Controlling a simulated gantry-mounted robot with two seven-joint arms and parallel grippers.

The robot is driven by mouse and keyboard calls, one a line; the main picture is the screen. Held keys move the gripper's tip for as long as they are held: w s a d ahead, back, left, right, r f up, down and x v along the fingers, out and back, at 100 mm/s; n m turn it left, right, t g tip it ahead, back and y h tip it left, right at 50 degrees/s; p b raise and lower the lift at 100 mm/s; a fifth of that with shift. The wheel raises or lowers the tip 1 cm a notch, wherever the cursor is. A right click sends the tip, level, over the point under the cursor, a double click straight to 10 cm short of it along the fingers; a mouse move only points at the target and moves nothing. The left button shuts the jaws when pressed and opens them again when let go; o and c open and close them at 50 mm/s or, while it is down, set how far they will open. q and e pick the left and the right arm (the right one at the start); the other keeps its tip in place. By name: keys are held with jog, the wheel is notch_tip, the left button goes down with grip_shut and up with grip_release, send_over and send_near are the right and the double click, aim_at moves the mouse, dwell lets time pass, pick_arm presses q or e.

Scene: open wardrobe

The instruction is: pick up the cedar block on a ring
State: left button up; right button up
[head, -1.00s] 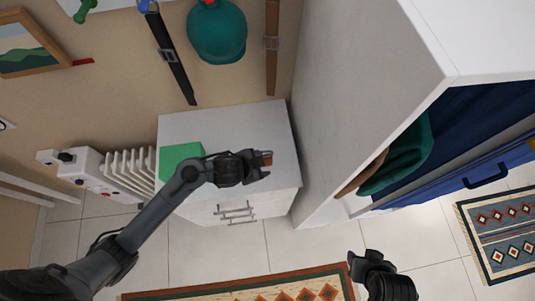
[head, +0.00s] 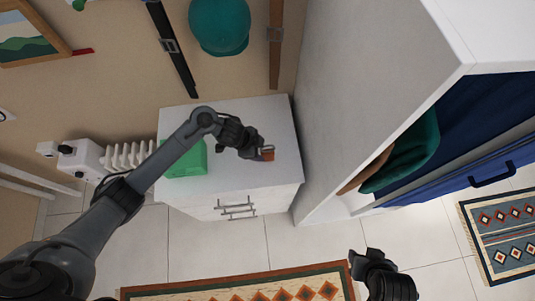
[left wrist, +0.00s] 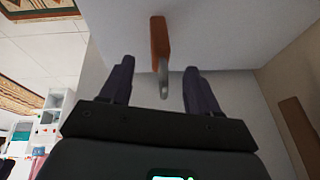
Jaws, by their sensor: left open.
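The cedar block (head: 268,156) is a small reddish-brown piece on the white cabinet top, near its right side. In the left wrist view the block (left wrist: 159,38) shows as a narrow brown slab with a grey metal ring (left wrist: 163,82) at its near end. My left gripper (head: 261,151) is right at the block in the head view. In the left wrist view its open fingers (left wrist: 158,68) stand on either side of the ring, with a gap on each side. My right gripper (head: 362,262) is at the bottom, away from the cabinet; its jaws are unclear.
A green box (head: 186,160) sits on the white cabinet (head: 228,180), beside my left forearm. The tall wardrobe (head: 365,85) stands close on the right, with a teal garment (head: 410,155) inside. A radiator (head: 125,157) is at the left. Belts (head: 172,50) hang on the wall behind.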

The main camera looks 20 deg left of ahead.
aim_at(263, 152)
pick_arm(q)
jog(key=shift+b+x, duration=0.6)
jog(key=shift+x, duration=2)
jog(key=shift+a, duration=0.1)
grip_shut()
